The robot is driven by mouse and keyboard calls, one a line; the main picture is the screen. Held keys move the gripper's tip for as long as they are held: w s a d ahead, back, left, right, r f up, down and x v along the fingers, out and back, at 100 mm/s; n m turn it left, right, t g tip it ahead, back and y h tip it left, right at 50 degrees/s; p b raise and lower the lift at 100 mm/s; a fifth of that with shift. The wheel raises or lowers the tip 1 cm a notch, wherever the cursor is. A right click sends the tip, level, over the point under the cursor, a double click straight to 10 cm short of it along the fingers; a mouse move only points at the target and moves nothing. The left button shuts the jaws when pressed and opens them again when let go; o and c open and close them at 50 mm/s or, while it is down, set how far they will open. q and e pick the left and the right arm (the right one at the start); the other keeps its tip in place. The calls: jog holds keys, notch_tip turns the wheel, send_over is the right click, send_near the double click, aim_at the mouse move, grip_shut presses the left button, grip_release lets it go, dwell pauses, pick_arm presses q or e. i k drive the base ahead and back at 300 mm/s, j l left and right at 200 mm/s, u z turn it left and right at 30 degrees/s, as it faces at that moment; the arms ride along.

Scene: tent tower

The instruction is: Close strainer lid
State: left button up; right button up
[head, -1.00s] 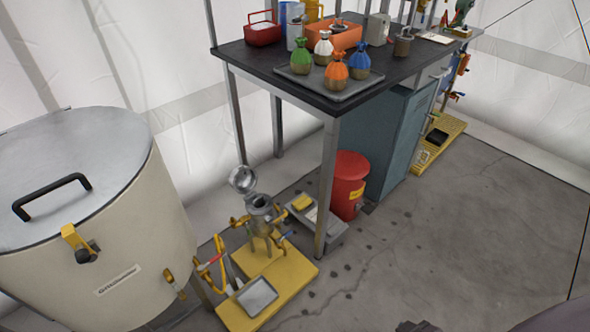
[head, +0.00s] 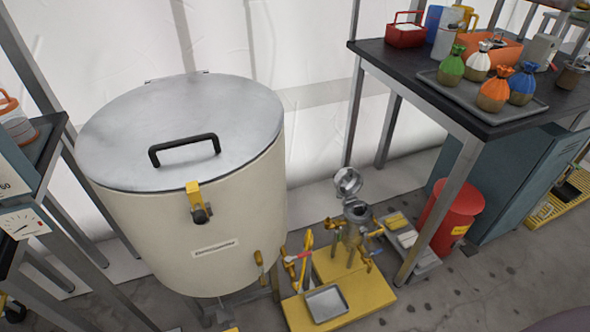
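The strainer (head: 357,228) is a small grey metal pot with yellow handles, standing on a yellow platform (head: 372,292) on the floor, right of the large drum. Its round metal lid (head: 347,182) is tilted up and open at the back of the pot. Neither of my grippers can be made out in the head view.
A large cream drum (head: 225,215) with a flat metal lid and black handle stands left of the strainer. A metal tray (head: 327,302) lies on the platform's front. A dark table (head: 415,72) with tied sacks and a red bin (head: 452,213) stand right.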

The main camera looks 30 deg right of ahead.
aim_at(348, 181)
jog(key=i+l+u, duration=0.15)
jog(key=l+u, duration=0.15)
jog(key=i+l+u, duration=0.1)
jog(key=l+u, duration=0.35)
jog(key=l, duration=0.35)
jog(key=i+l, duration=0.15)
jog(key=l, duration=0.35)
jog(key=i+l, duration=0.15)
jog(key=k+l, duration=0.1)
jog(key=l, duration=0.2)
jog(key=u, duration=0.05)
